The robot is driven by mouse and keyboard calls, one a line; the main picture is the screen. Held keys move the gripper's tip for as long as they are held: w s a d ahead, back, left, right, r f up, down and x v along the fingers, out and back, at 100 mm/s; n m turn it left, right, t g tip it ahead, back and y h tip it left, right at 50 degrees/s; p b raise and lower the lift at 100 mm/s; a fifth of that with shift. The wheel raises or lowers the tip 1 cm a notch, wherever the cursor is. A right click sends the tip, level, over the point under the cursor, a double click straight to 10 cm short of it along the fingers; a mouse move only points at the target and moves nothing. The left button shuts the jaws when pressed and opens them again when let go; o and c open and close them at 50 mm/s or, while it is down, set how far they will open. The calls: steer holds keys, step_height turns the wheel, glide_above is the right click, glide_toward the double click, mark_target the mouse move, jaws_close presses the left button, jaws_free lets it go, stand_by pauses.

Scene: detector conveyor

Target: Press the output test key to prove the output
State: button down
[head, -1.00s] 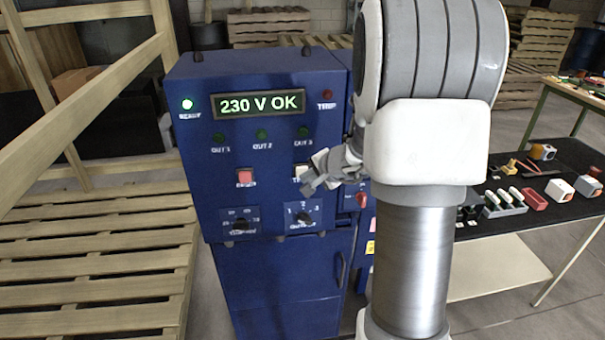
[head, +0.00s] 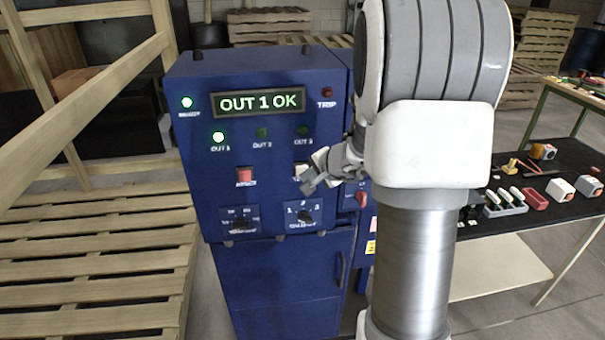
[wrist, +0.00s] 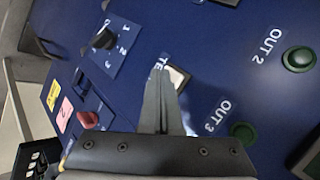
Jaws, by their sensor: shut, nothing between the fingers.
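The blue detector cabinet (head: 275,140) faces me. Its display (head: 258,102) reads "OUT 1 OK". The READY lamp (head: 186,102) and the OUT 1 lamp (head: 218,136) glow green; the OUT 2 lamp (head: 261,133) and OUT 3 lamp (head: 303,131) are dark. The pale test key (head: 299,170) is partly hidden by my gripper (head: 311,181). In the wrist view, the shut fingers (wrist: 166,83) overlap the lit test key (wrist: 179,77) and part of its label. I cannot tell whether they still touch it. The output selector knob (head: 305,217) sits below the key.
A red reset key (head: 244,175) and another knob (head: 240,223) are to the left on the panel. A red switch (head: 361,199) is at the right. A wooden pallet (head: 90,260) lies left; a black-topped table (head: 560,210) with small parts stands right.

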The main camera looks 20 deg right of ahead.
steer(key=shift+s+a+b, duration=0.2)
steer(key=shift+s+b, duration=0.1)
steer(key=shift+s, duration=0.3)
steer(key=shift+s+a+b, duration=0.25)
steer(key=shift+s+b, duration=0.1)
steer(key=shift+s, duration=0.45)
steer(key=shift+s+a+b, duration=0.2)
steer(key=shift+s+b, duration=0.2)
steer(key=shift+s, duration=0.45)
steer(key=shift+s+a+b, duration=0.25)
steer(key=shift+s+b, duration=0.1)
steer(key=shift+s, duration=0.45)
steer(key=s+a+r+n+g+y, duration=0.1)
steer(key=s+a+r+n+y, duration=0.2)
steer(key=a, duration=0.4)
steer(key=s+a+r+n+g, duration=0.1)
steer(key=s+a+r+n, duration=0.35)
steer(key=s+a, duration=0.2)
steer(key=s+n+g+h, duration=0.2)
steer(key=s+n+h, duration=0.2)
steer(key=s, duration=0.9)
steer(key=a+n, duration=0.1)
steer(key=n, duration=0.1)
steer(key=shift+n, duration=0.35)
